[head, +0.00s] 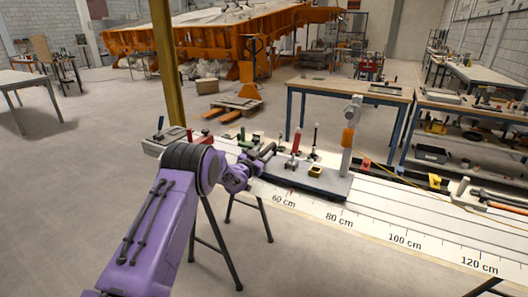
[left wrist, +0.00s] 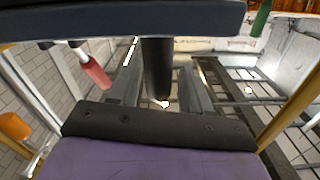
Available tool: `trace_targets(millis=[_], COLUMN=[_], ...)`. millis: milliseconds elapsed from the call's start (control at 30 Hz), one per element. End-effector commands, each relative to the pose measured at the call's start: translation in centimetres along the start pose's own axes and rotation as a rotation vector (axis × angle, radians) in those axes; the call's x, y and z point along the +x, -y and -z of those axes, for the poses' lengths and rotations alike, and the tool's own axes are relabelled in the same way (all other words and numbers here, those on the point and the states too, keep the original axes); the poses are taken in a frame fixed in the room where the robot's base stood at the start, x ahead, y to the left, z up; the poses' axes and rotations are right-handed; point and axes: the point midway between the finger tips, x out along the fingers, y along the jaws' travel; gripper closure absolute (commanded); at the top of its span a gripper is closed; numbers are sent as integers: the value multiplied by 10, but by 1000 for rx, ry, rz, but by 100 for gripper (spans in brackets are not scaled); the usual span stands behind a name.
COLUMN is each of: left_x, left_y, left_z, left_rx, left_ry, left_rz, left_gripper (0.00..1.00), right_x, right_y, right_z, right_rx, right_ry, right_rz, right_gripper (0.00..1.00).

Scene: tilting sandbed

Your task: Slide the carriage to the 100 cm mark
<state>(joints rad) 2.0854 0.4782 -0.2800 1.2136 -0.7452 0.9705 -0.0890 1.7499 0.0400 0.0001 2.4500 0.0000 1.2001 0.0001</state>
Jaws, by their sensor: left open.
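The carriage (head: 318,184) is a dark grey plate on the pale rail bench. It carries a post with an orange band, a red-handled part, a green part and a small yellow block. Its right end is near the 80 cm mark (head: 338,220); the 100 cm mark (head: 405,240) is further right. My left gripper (head: 262,153) is at the carriage's left end. In the left wrist view a dark upright bar (left wrist: 156,68), apparently a carriage handle, stands between the open fingers (left wrist: 160,92). I cannot tell whether they touch it. My right gripper is not in view.
The scale bench (head: 440,244) runs on to the right past 120 cm. A grey block with a peg (head: 462,192) and tools lie at its far right. A yellow post (head: 166,60) stands behind my left arm. Workbenches (head: 350,92) stand behind.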

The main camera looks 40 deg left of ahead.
Motion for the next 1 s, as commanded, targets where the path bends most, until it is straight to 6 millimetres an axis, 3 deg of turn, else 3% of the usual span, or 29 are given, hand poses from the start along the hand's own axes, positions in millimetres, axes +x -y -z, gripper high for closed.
trace_targets(millis=[133,400,433,567,600,833,1000], left_x=[11,14,14,13,13,14,14], left_y=[0,0,0,0,0,-4,-26], left_z=[0,0,0,0,0,1,5], left_rx=[-1,-3,-3,-3,-2,-1,-2], left_ry=[0,0,0,0,0,-1,-1], left_rz=[1,1,1,1,1,0,-3], left_gripper=[52,52,55,97,100,100,100], right_x=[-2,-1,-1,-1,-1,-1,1], right_y=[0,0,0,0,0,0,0], right_z=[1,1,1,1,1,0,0], right_rx=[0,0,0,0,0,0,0], right_ry=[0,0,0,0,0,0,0], right_rz=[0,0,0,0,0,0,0], right_gripper=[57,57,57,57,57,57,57])
